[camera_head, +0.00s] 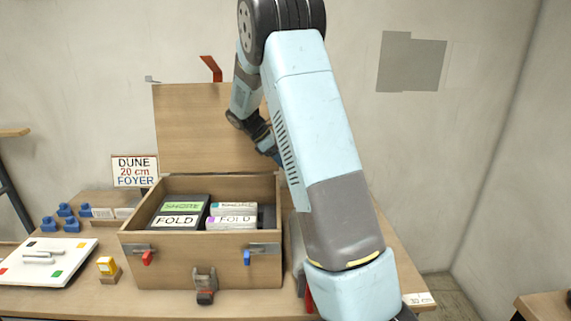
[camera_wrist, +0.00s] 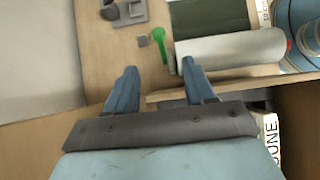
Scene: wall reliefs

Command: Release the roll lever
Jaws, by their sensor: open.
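A green lever (camera_wrist: 159,44) with a round end stands beside a pale grey roll (camera_wrist: 230,49) in the wrist view. My gripper (camera_wrist: 156,72) is open, its two blue fingers spread. The green lever lies just beyond the fingertips, between them in the picture and nearer the right finger. Nothing shows between the jaws; whether a finger touches the lever cannot be told. In the head view my gripper (camera_head: 270,146) is mostly hidden behind my arm, near the raised lid, and the green lever and roll cannot be made out.
An open wooden box (camera_head: 205,272) with a raised lid (camera_head: 195,125) holds labelled packs. Red and blue latches hang on its front. A red bracket (camera_head: 211,68) rises behind the lid.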

